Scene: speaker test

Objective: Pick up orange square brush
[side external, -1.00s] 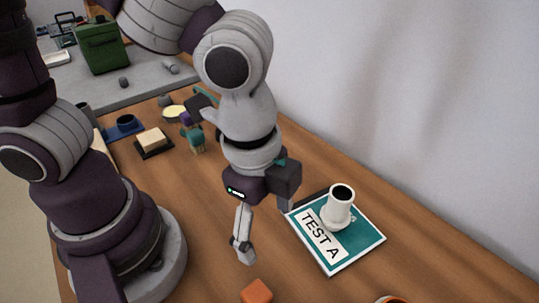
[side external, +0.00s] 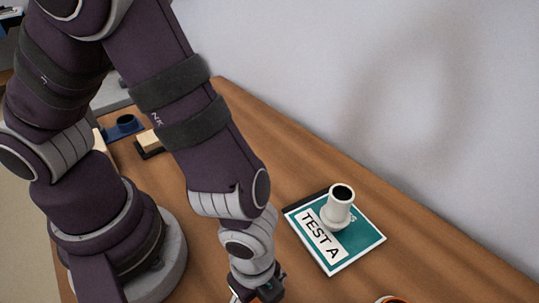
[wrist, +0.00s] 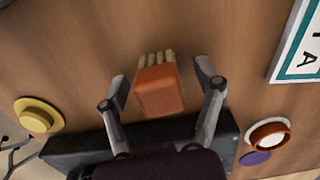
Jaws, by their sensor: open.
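The orange square brush (wrist: 160,90) lies on the wooden table in the middle of the wrist view, its pale bristles toward the top of the picture. My gripper (wrist: 162,78) is open, with one finger on each side of the brush. Gaps show between the fingers and the brush, so it does not look gripped. In the side view my gripper (side external: 256,293) is at the bottom edge and partly cut off. The brush is not visible in that view.
A teal TEST A booklet (side external: 362,242) bears a white cup (side external: 338,207). In the wrist view, a yellow round object (wrist: 38,114) is at left. An orange-and-white round object (wrist: 268,134) and purple disc (wrist: 255,158) are at lower right.

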